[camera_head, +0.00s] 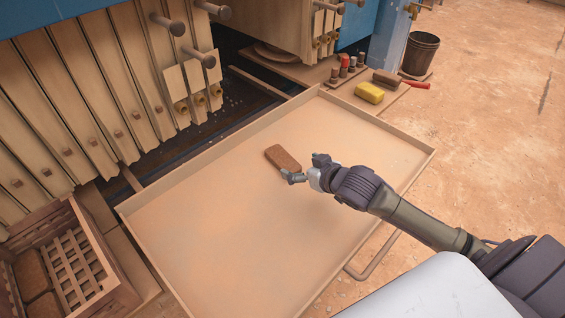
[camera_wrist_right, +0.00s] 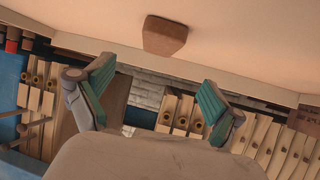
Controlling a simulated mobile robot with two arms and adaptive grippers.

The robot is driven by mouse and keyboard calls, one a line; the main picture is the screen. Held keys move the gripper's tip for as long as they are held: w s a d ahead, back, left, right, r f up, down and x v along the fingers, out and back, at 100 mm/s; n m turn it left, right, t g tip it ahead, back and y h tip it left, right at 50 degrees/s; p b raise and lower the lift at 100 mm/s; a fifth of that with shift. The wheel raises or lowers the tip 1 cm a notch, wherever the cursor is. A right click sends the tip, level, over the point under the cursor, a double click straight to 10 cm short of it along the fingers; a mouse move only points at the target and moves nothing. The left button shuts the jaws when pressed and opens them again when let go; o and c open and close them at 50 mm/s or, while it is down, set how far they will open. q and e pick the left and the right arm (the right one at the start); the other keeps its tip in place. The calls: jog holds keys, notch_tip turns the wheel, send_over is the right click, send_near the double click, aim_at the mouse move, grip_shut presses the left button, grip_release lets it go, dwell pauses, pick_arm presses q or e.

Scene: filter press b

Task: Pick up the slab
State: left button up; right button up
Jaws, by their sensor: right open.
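The slab (camera_head: 283,158) is a small brown block with rounded corners. It lies flat on the large tan tray (camera_head: 230,245). My right gripper (camera_head: 305,170) is just to the right of the slab's near end, with its fingers apart and nothing between them. In the right wrist view the slab (camera_wrist_right: 165,36) appears at the top, beyond the two open green-padded fingers (camera_wrist_right: 150,95), and apart from them. My left gripper does not show in either view.
A slatted wooden crate (camera_head: 75,262) with brown slabs inside stands at the lower left. The filter press plates (camera_head: 75,105) rise behind the tray. A yellow sponge (camera_head: 369,93), a red-handled brush (camera_head: 388,78) and a dark bucket (camera_head: 420,52) are at upper right. The tray has raised rims.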

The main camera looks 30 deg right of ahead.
aim_at(283, 159)
jog(key=x, duration=0.9)
jog(key=shift+f, duration=0.2)
jog(key=shift+c, duration=0.3)
jog(key=c, duration=1.3)
jog(key=shift+r, duration=0.1)
jog(key=shift+c, duration=0.9)
jog(key=shift+r, duration=0.1)
